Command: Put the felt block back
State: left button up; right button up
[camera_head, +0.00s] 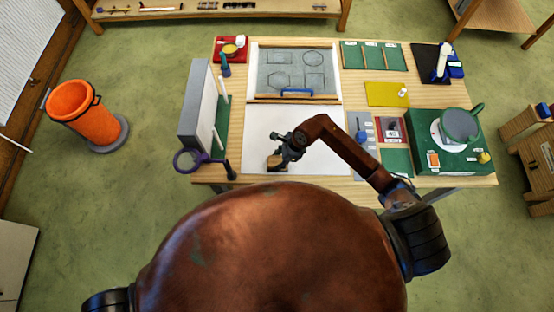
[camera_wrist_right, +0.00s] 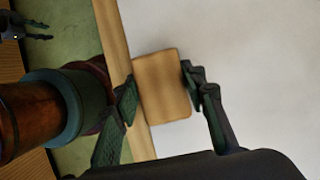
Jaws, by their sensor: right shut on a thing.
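The felt block (camera_wrist_right: 163,88), a tan block with rounded corners, is between the two fingers of my right gripper (camera_wrist_right: 157,86) in the right wrist view. The gripper is shut on it. In the head view the block (camera_head: 273,162) shows beside my right gripper (camera_head: 287,150), over the near left part of the white sheet (camera_head: 320,160). I cannot tell whether it touches the sheet. A gripper at the upper left edge of the right wrist view, seemingly my left one (camera_wrist_right: 42,30), has its fingers apart and is empty. The head view does not show it.
A grey upright panel (camera_head: 194,105) and a purple-ringed magnifier (camera_head: 188,161) stand left of the block. A drawing sheet (camera_head: 275,70) with a blue-handled bar (camera_head: 297,91) lies behind. An orange bin (camera_head: 75,110) stands on the floor.

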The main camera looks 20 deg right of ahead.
jog(key=shift+f, duration=0.1)
jog(key=shift+f+b, duration=0.15)
jog(key=shift+b, duration=0.15)
jog(key=o, duration=1.1)
jog(key=shift+r, duration=0.2)
jog(key=b+v, duration=0.2)
jog(key=v, duration=0.9)
jog(key=shift+b, duration=0.35)
jog(key=shift+s+d+r, duration=0.1)
jog(key=shift+d+r, duration=0.1)
jog(key=shift+r, duration=0.35)
jog(key=shift+a+f, duration=0.1)
